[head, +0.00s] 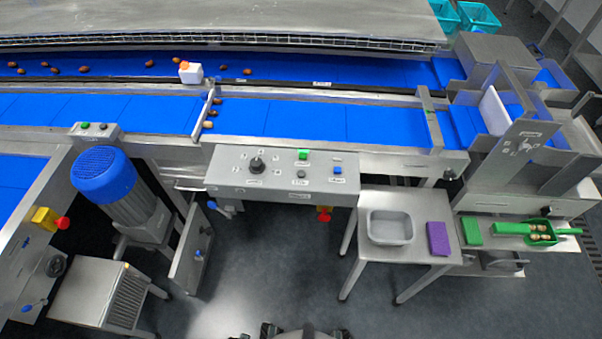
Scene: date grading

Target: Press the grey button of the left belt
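A small grey switch box (95,133) stands at the left, on the near edge of the belt frame and just behind the blue-capped motor. It carries a green button (84,126) and a small darker button (103,126) that looks grey. A larger control panel (225,176) in the middle has a black knob (257,165), a green button (303,155), a grey button (301,174) and a blue button (337,170). Its labels are too small to read. Neither gripper can be made out; only dark parts of my own body show at the bottom edge.
The motor (103,175) blocks the floor before the switch box. A hinged metal door (188,245) stands open beside it. A side table (378,260) holds a grey tray (390,242) and purple sponge (438,238). Open floor (270,270) lies below the panel.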

